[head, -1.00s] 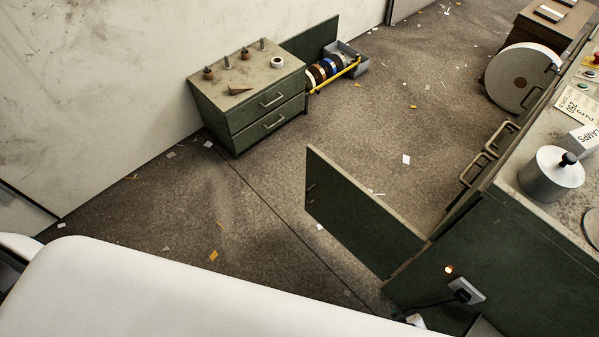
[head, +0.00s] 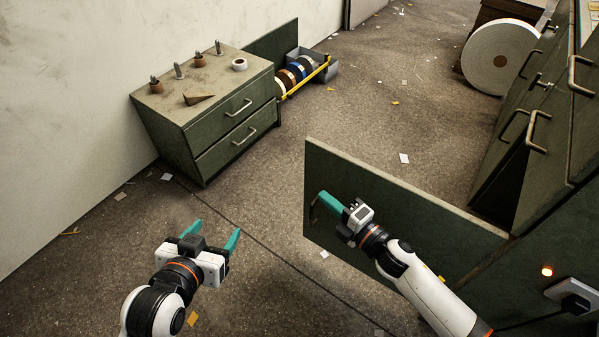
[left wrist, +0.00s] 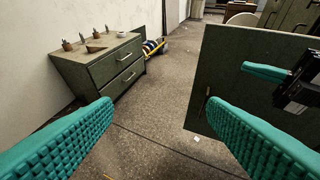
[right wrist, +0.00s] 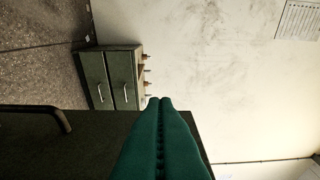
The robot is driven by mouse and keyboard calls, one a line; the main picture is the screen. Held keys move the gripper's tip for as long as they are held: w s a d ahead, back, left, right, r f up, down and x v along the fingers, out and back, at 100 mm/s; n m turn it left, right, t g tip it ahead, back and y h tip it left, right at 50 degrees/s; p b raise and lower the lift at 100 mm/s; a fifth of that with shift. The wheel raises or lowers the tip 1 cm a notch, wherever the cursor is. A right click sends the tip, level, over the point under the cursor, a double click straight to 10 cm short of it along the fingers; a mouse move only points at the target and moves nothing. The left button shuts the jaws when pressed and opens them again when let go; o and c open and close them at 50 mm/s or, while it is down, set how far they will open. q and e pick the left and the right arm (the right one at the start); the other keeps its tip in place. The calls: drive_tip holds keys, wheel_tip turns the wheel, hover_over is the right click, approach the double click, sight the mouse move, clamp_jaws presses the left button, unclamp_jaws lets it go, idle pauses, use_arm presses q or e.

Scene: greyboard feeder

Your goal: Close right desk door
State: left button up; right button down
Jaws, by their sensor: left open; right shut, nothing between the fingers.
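The right desk door (head: 400,215) is a dark green panel standing open, swung out from the desk (head: 555,235) at the right. It also shows in the left wrist view (left wrist: 240,75). My right gripper (head: 324,198) is shut and empty in front of the door's face, near its free left edge. A bar handle (right wrist: 50,115) shows beside the shut fingers in the right wrist view; contact with the door cannot be told. My left gripper (head: 211,230) is open and empty over the floor, left of the door.
A green drawer cabinet (head: 205,125) with small items on top stands against the wall at the left. A large white roll (head: 500,57) stands at the back right. The floor between cabinet and door is clear apart from scraps.

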sight(310, 165)
drive_tip(key=w+a+b, duration=0.1)
drive_tip(key=w, duration=0.2)
drive_tip(key=w+a, duration=0.2)
drive_tip(key=w, duration=0.1)
drive_tip(key=w+a+b, duration=0.1)
drive_tip(key=w, duration=0.2)
drive_tip(key=shift+w+a+b, duration=0.3)
drive_tip(key=shift+w+a, duration=0.05)
drive_tip(key=shift+a, duration=0.05)
use_arm(q)
wheel_tip(310, 165, up, 11)
drive_tip(key=w+d+t+h, duration=0.2)
drive_tip(key=t, duration=0.6)
drive_tip(key=shift+w+d+h, duration=0.25)
drive_tip(key=shift+w+h, duration=0.05)
use_arm(e)
drive_tip(key=shift+w+d, duration=0.35)
drive_tip(key=shift+w, duration=0.1)
use_arm(q)
drive_tip(key=shift+f, duration=0.1)
